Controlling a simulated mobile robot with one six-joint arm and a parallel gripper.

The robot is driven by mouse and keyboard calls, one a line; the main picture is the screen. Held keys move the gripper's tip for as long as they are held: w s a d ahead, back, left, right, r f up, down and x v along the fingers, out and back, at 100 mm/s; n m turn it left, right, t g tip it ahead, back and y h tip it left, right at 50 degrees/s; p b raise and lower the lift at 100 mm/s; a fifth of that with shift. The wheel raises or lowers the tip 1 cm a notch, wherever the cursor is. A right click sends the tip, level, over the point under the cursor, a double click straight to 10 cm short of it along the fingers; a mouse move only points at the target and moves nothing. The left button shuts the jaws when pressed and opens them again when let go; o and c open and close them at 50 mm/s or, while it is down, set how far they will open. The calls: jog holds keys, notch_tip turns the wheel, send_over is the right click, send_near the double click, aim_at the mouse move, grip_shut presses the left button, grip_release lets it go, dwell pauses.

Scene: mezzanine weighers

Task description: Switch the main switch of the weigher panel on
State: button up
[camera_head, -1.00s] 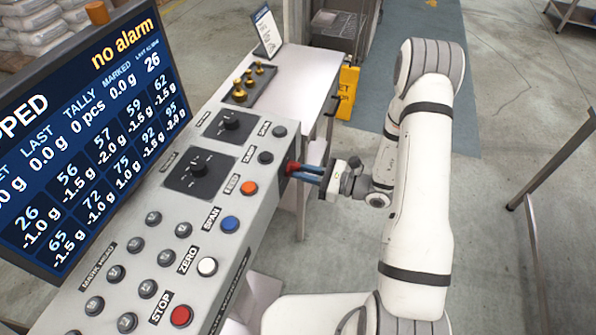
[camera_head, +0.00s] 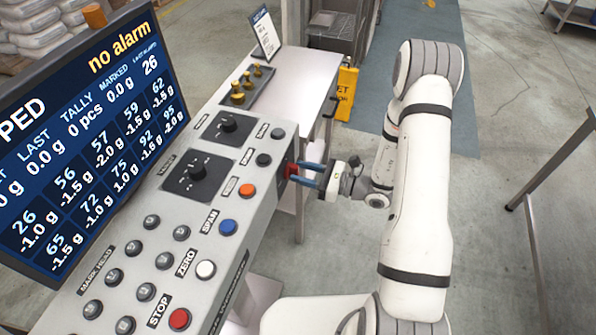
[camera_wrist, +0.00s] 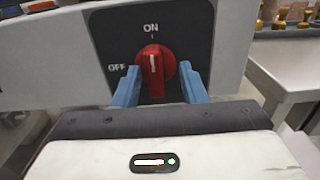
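The main switch (camera_wrist: 152,70) is a red rotary knob on a dark plate (camera_wrist: 110,40) marked ON at the top and OFF at the left. Its handle stands upright and its white line points up to ON. In the head view the red switch (camera_head: 291,170) sits on the right end face of the grey weigher panel (camera_head: 215,262). My gripper (camera_wrist: 160,85) is open, with one blue finger on each side of the knob and gaps between. In the head view my gripper (camera_head: 304,174) is at that end face, its fingers spread.
The panel top carries dark selector knobs (camera_head: 198,172), several buttons and a red STOP button (camera_head: 179,319). A screen (camera_head: 85,135) behind reads "no alarm". A pale table (camera_head: 300,75) with brass weights (camera_head: 238,98) stands beyond. Open floor lies to the right.

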jog(key=shift+s, duration=0.1)
jog(key=b+v, duration=0.2)
jog(key=v, duration=0.5)
jog(key=shift+d, duration=0.35)
jog(key=shift+s, duration=0.1)
